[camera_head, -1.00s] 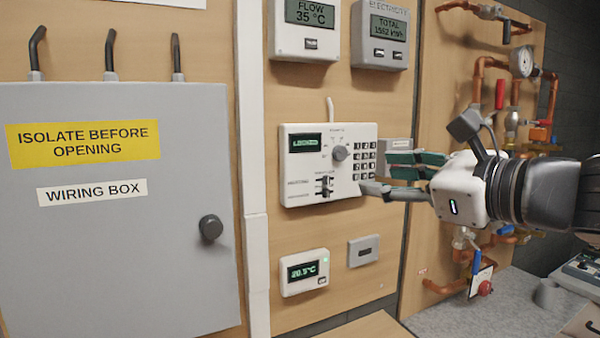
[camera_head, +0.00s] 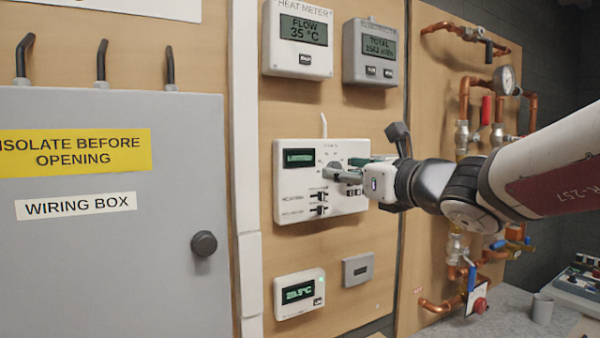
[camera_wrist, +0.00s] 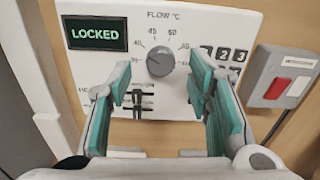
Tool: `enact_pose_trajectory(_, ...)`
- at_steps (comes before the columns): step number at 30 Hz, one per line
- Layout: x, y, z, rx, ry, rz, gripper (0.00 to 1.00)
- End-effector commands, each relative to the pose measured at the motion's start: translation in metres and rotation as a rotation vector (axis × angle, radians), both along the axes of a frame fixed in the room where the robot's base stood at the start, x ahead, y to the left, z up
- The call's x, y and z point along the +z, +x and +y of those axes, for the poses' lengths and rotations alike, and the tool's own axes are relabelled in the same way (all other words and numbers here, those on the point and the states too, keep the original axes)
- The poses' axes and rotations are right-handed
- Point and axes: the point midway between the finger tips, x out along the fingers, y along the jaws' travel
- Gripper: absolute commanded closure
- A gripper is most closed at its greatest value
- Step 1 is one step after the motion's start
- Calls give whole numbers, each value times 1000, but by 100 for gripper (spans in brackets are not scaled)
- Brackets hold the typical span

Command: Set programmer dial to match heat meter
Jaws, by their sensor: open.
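The programmer (camera_head: 300,205) is a white wall panel with a display, a dial, a keypad and small switches. Its display (camera_wrist: 96,34) reads LOCKED in the wrist view. The grey dial (camera_wrist: 160,60) sits under the label FLOW °C, ringed by temperature marks. The heat meter (camera_head: 298,40) above it shows FLOW 35 °C. My gripper (camera_wrist: 165,92) is open and empty in front of the programmer, its teal-padded fingers spread to the dial's left and right, apart from it. In the head view my gripper (camera_head: 345,172) covers most of the keypad.
A keypad (camera_wrist: 221,55) is partly hidden behind the right finger. A grey box with a red and a white switch (camera_wrist: 281,86) is to the right. The electricity meter (camera_head: 376,50), thermostat (camera_head: 299,292) and wiring box (camera_head: 110,230) surround the programmer. Copper pipes (camera_head: 463,95) are at right.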

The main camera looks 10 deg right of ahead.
Motion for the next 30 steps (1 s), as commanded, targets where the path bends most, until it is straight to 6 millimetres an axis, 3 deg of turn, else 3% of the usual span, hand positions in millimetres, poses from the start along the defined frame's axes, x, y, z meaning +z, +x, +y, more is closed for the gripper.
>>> enact_pose_trajectory(6, 0, 19, 6, -1, 1, 0, 54)
enact_pose_trajectory(16, 0, 22, 7, -1, 0, -1, 54)
enact_pose_trajectory(22, 0, 22, 6, -1, 0, 0, 97)
enact_pose_trajectory(30, 0, 22, 6, -2, -11, -5, 100)
